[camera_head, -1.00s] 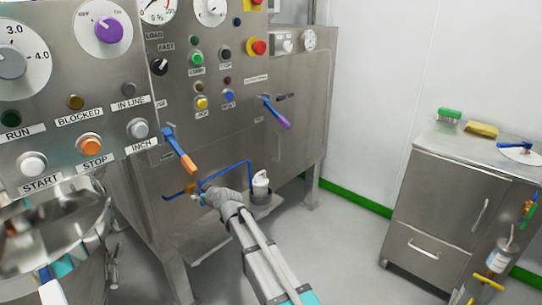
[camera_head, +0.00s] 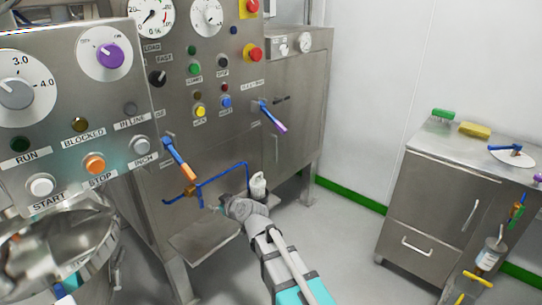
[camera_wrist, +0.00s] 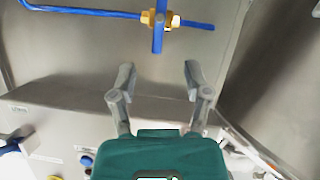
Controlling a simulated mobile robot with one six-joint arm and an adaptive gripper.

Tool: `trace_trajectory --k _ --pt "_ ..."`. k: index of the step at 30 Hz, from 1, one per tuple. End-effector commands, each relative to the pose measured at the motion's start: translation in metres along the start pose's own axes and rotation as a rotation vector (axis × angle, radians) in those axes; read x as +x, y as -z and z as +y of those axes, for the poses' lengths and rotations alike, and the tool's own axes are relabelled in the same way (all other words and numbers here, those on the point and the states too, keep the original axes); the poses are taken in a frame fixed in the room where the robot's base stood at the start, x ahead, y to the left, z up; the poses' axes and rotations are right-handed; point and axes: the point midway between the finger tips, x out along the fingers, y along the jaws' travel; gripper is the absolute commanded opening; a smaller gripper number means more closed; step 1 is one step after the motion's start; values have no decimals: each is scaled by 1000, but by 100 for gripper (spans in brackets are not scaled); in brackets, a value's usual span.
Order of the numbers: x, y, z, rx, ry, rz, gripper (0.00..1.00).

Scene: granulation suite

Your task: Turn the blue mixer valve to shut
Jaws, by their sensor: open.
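A brass valve (camera_head: 191,190) sits on a blue pipe (camera_head: 225,173) low on the front of the steel machine. In the wrist view the brass valve body (camera_wrist: 147,18) is at the top, with a blue handle (camera_wrist: 158,38) that looks crosswise to the pipe (camera_wrist: 85,11). My gripper (camera_wrist: 158,72) is open and empty, its two fingers apart below the handle's near end in that picture and not touching it. In the head view my gripper (camera_head: 222,207) is right of and below the valve, partly hidden by my wrist.
Above the valve, an orange-tipped blue lever (camera_head: 180,160) and a purple-tipped blue lever (camera_head: 272,117) stick out of the machine front.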

Motion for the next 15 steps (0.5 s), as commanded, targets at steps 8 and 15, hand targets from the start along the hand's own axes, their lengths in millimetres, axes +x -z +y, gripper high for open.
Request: trace_trajectory --k 8,15 --pt "-4 -5 27 -36 -94 -17 63" --pt "-9 -9 57 -81 -197 -26 63"
